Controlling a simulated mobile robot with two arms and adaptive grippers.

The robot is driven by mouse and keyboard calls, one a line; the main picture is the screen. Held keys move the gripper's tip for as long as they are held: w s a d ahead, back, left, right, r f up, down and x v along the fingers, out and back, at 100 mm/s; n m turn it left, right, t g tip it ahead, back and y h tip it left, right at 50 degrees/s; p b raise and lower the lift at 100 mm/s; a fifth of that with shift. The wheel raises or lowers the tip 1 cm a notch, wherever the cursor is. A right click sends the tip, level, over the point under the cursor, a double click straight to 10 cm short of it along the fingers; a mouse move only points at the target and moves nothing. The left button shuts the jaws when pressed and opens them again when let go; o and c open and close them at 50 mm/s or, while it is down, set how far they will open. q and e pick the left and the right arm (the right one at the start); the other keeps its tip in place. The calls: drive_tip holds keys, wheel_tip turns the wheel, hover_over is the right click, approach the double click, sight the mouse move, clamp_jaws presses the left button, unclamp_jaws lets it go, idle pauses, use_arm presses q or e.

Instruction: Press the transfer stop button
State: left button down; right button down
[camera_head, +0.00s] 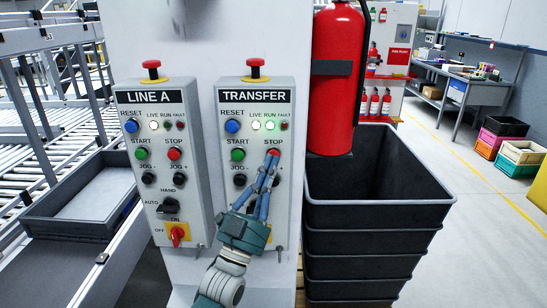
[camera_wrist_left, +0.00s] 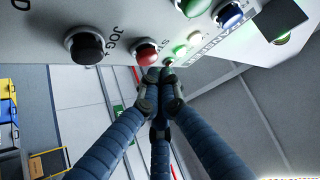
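The TRANSFER control box (camera_head: 254,95) is on the right of the pale column. My right gripper is not in view.
The similar LINE A box (camera_head: 150,96) is to the left, with its own red stop button. Red mushroom buttons top both boxes. A red fire extinguisher (camera_head: 337,80) and stacked dark bins (camera_head: 375,240) stand to the right. A conveyor with a grey tray (camera_head: 45,222) is at left.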

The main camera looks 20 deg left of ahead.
use_arm(q)
drive_tip(key=shift+w+a, duration=0.1)
drive_tip(key=shift+w, duration=0.15)
drive_tip(key=shift+w+a+b, duration=0.2)
drive_tip(key=shift+w+b, duration=0.1)
drive_tip(key=shift+w, duration=0.4)
idle(0.9)
drive_tip(key=shift+s, duration=0.1)
drive_tip(key=shift+s+d+p, duration=0.15)
drive_tip(key=shift+s+p, duration=0.1)
drive_tip(key=shift+s, duration=0.3)
drive_tip(key=shift+s+d+p, duration=0.15)
drive_tip(key=shift+s+p, duration=0.05)
drive_tip(key=shift+s, duration=0.3)
drive_tip(key=s, duration=0.2)
drive_tip(key=s+d+p, duration=0.1)
drive_tip(key=s, duration=0.1)
drive_tip(key=shift+s+d+p, duration=0.2)
drive_tip(key=shift+s+p, duration=0.1)
drive_tip(key=shift+s, duration=0.1)
idle(0.4)
